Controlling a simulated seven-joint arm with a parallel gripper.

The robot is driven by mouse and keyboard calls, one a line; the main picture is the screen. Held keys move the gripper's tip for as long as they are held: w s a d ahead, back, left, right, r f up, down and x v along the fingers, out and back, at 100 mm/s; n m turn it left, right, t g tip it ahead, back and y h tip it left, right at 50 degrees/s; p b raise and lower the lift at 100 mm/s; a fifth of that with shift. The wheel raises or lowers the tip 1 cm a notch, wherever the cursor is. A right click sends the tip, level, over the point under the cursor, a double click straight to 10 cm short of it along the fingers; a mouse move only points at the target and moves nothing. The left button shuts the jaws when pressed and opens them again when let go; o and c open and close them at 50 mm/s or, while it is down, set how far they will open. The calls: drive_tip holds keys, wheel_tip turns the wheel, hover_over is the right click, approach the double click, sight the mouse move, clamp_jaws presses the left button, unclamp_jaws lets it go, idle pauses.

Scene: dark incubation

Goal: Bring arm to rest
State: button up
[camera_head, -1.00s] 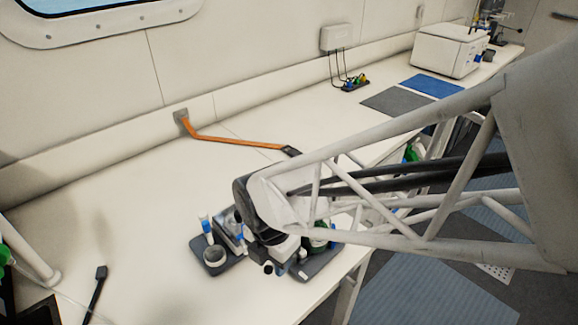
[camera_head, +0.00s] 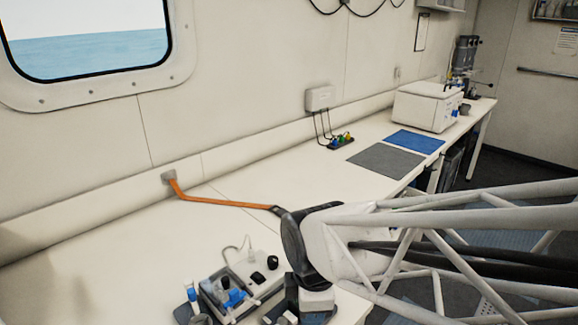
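My white lattice arm reaches in from the right, over the front edge of the bench (camera_head: 110,270). It ends in a large dark round joint above the bench. Below the joint, the white end with my gripper (camera_head: 316,300) is small and partly hidden. Its fingertips cannot be made out, and I see nothing clearly held. It hangs close to a dark tray (camera_head: 318,319) at the lower edge of the view. I cannot tell whether it touches anything there.
A pale device with black knobs (camera_head: 254,272) and a blue-capped tube (camera_head: 191,294) stand left of my wrist. An orange strap (camera_head: 225,203) runs from the wall towards my joint. Grey (camera_head: 385,160) and blue mats (camera_head: 414,142) and a white box (camera_head: 427,107) lie farther back. The left bench is clear.

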drive_tip(key=s+d+r+m, duration=0.2)
drive_tip(key=d+r+m, duration=0.2)
drive_tip(key=d+m, duration=0.3)
drive_tip(key=s+d+r+m+t, duration=0.1)
drive_tip(key=s+d+r+m, duration=0.1)
drive_tip(key=d+m, duration=0.5)
drive_tip(key=shift+s+d+r+m+t, duration=0.35)
drive_tip(key=shift+r+m, duration=0.55)
drive_tip(key=shift+m, duration=1.6)
drive_tip(key=w+a+f+m+y, duration=0.1)
drive_tip(key=a+f+m+y, duration=0.1)
drive_tip(key=a, duration=0.4)
drive_tip(key=w+a+f+m+g+y, duration=0.1)
drive_tip(key=w+a+f+m+y, duration=0.1)
drive_tip(key=a+f+m, duration=0.2)
drive_tip(key=w+a+f+m+g+y, duration=0.1)
drive_tip(key=w+a+f+m, duration=0.1)
drive_tip(key=a+f, duration=0.3)
drive_tip(key=shift+a+m+g+y, duration=0.25)
drive_tip(key=shift+a+m+y, duration=0.2)
drive_tip(key=shift+a, duration=1.7)
drive_tip(key=shift+x, duration=3.85)
